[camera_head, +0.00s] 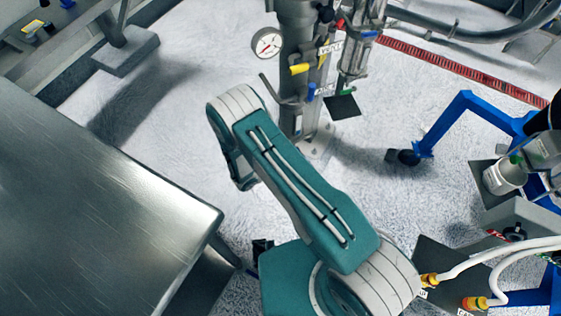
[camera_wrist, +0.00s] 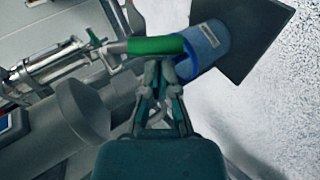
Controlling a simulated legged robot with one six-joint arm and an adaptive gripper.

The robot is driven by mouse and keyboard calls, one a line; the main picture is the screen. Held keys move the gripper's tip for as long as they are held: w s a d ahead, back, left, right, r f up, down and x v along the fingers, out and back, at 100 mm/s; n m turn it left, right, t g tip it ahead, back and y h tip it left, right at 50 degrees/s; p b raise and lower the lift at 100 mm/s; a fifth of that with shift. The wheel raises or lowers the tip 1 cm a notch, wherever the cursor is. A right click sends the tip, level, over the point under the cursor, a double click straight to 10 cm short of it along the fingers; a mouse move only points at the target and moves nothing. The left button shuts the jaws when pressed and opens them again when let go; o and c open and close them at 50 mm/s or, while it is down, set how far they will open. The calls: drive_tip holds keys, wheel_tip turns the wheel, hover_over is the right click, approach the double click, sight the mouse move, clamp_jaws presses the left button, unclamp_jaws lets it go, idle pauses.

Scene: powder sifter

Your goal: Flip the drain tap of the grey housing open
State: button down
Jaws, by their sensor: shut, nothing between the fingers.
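In the wrist view a green lever (camera_wrist: 157,46), which looks like the drain tap handle, lies nearly level across the picture. Its left end joins a small metal fitting beside a shiny grey cylinder (camera_wrist: 45,66), likely the grey housing. My gripper (camera_wrist: 158,66) is shut and empty, its fingertips at the lower edge of the lever; I cannot tell if they touch it. In the head view the grey housing (camera_head: 352,52) hangs beside a thick column, with a small green tap handle (camera_head: 347,92) at its bottom. My gripper is hidden there.
A blue translucent cup (camera_wrist: 207,47) is close to the right of the lever, with a dark square plate (camera_wrist: 256,38) beyond. In the head view, a pressure gauge (camera_head: 268,43) and yellow handle (camera_head: 299,69) are on the column. A metal table (camera_head: 90,210) fills the left.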

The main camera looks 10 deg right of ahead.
drive_tip(key=shift+d+f+t+h, duration=0.15)
drive_tip(key=shift+f+t+h, duration=0.2)
drive_tip(key=shift+h, duration=0.45)
drive_tip(key=f+h, duration=0.1)
drive_tip(key=d+t+h, duration=0.1)
drive_tip(key=h, duration=0.1)
drive_tip(key=shift+w+f+n+t, duration=0.15)
drive_tip(key=shift+f+n+t, duration=0.1)
drive_tip(key=shift+f+n, duration=0.15)
drive_tip(key=shift+w+d, duration=0.1)
drive_tip(key=shift+d, duration=0.15)
drive_tip(key=shift+d+f, duration=0.1)
drive_tip(key=shift+f, duration=0.05)
idle(0.6)
